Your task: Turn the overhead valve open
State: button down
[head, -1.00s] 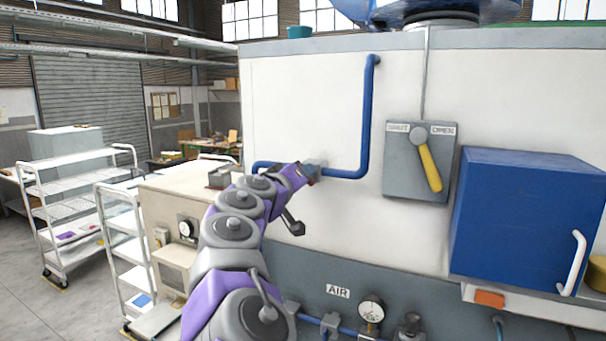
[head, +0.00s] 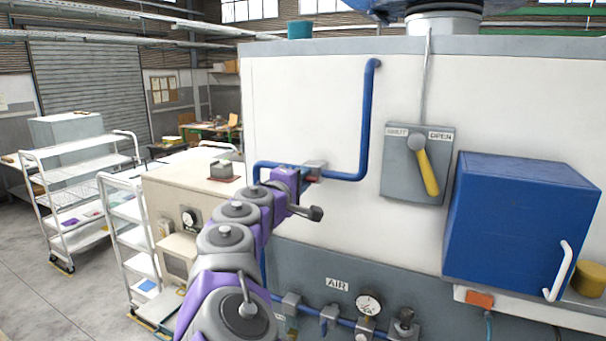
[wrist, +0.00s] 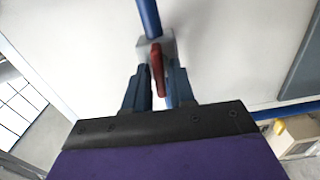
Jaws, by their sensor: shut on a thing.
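The overhead valve is a grey metal body (head: 315,167) on the blue pipe against the white wall, with a red lever handle (wrist: 157,68). In the wrist view the blue pipe (wrist: 149,18) runs into the valve body (wrist: 145,45), and the red handle points back towards me between my fingers. My gripper (wrist: 158,82) is shut on the red handle, one dark blue-grey finger on each side. In the head view my gripper (head: 304,178) is at the valve, mostly hidden behind my purple wrist. The full turn of the handle cannot be read there.
A grey switch box (head: 402,180) with a yellow lever and a blue cabinet (head: 522,228) are on the wall to the right. An air gauge (head: 368,305) and piping are below. A beige cabinet (head: 165,190) and white trolleys (head: 80,190) stand left.

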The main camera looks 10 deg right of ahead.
jog(key=shift+f+n, duration=0.2)
jog(key=shift+n, duration=0.1)
dwell(0.4)
